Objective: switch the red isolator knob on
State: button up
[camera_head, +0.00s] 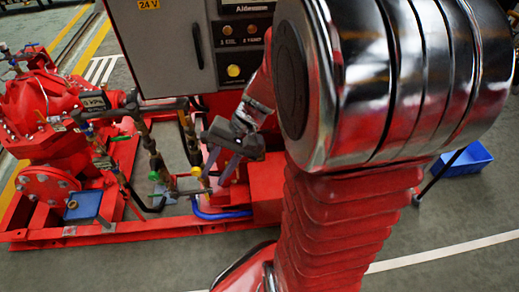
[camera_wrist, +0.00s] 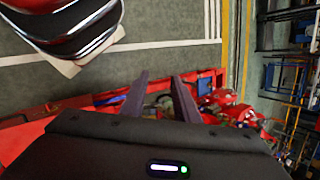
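I cannot make out a red isolator knob in either view; my arm covers the right part of the panel area in the head view. The grey control cabinet (camera_head: 160,50) stands at the top centre, with a black handle and a dark control panel (camera_head: 241,45) bearing small round controls and a yellow one (camera_head: 234,71). My gripper (camera_head: 215,172) is below the cabinet, pointing down and left, in front of the pipework and apart from the cabinet. In the wrist view its two fingers (camera_wrist: 160,76) stand apart with nothing between them.
A red pump (camera_head: 40,105) sits at the left on a red base frame (camera_head: 130,234). Thin pipes with valves (camera_head: 155,165) rise near my gripper. A blue crate (camera_head: 463,160) lies on the floor at right. Open grey floor (camera_head: 130,268) lies in front.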

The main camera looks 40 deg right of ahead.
jog(key=w+d+f+m+t, duration=0.2)
jog(key=d+f+m+t, duration=1)
jog(key=d+f+m, duration=0.85)
jog(key=s+d+f+m+t+h, duration=0.1)
jog(key=s+d+f+m+h, duration=0.3)
jog(key=f, duration=0.5)
jog(key=s+d+f+m+t+h, duration=0.1)
jog(key=s+d+f+m+h, duration=0.3)
jog(key=f, duration=0.6)
jog(key=s+a+f+m+g+h, duration=0.3)
jog(key=s+f+m+h, duration=0.2)
jog(key=s+f, duration=0.5)
notch_tip(320, 180, down, 2)
jog(key=shift+s+f+g, duration=0.15)
jog(key=shift+s+g, duration=0.15)
jog(key=shift+g, duration=0.1)
jog(key=shift+w+m, duration=0.1)
jog(key=shift+m, duration=0.15)
jog(key=x, duration=1.3)
jog(key=shift+w+d, duration=0.25)
